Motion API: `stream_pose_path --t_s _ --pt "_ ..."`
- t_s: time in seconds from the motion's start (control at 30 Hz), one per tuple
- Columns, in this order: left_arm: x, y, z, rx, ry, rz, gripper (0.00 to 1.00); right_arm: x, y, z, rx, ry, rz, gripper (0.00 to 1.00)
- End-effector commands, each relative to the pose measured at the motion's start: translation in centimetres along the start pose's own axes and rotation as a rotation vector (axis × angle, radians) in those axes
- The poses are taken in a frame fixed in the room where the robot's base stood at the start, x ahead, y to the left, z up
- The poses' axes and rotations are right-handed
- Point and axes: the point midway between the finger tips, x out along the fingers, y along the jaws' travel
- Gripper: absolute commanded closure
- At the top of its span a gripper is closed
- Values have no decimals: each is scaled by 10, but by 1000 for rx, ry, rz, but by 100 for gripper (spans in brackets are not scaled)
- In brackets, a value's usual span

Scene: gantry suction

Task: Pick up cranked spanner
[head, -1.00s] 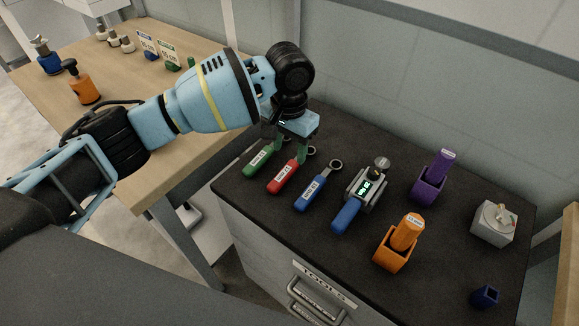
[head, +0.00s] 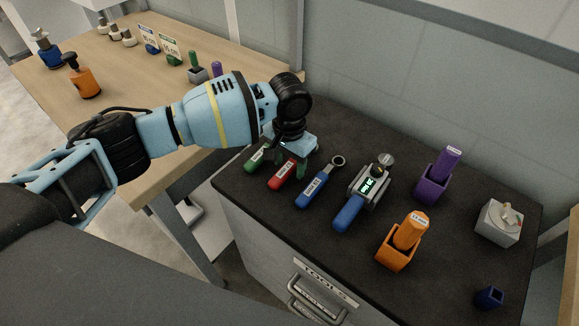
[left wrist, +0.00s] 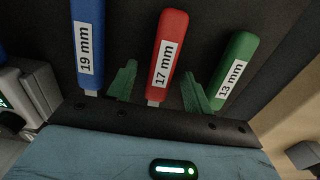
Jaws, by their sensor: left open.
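Three spanners lie side by side on the dark bench top: a green-handled one (head: 256,160), a red-handled one (head: 281,176) and a blue-handled one (head: 312,190). I cannot tell which is the cranked one. In the left wrist view their labels read 13 mm on green (left wrist: 236,62), 17 mm on red (left wrist: 168,40) and 19 mm on blue (left wrist: 88,20). My left gripper (head: 289,166) is open, low over the red spanner. Its green fingers (left wrist: 158,76) stand either side of the red handle, with no clear contact. The gripper hides the red and green spanners' heads. My right gripper is out of view.
Right of the spanners lie a blue-handled tool with a display (head: 366,188), an orange holder (head: 397,252), a purple holder (head: 431,190), a grey box (head: 498,224) and a small blue cup (head: 489,297). A wall stands behind. A wooden table (head: 130,95) is at left.

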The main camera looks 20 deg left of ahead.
Motion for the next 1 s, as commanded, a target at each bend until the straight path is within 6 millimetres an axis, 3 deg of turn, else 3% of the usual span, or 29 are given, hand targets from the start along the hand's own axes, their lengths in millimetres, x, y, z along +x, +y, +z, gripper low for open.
stream_pose_path --t_s 0.07,0.47,0.77,1.0 --pt "0 0 0 0 0 0 49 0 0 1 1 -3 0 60" --pt "-1 0 0 0 0 0 100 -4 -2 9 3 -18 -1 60" --pt "-2 0 0 0 1 0 100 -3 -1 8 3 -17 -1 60" --pt "-20 0 -1 0 3 0 100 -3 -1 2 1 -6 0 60"
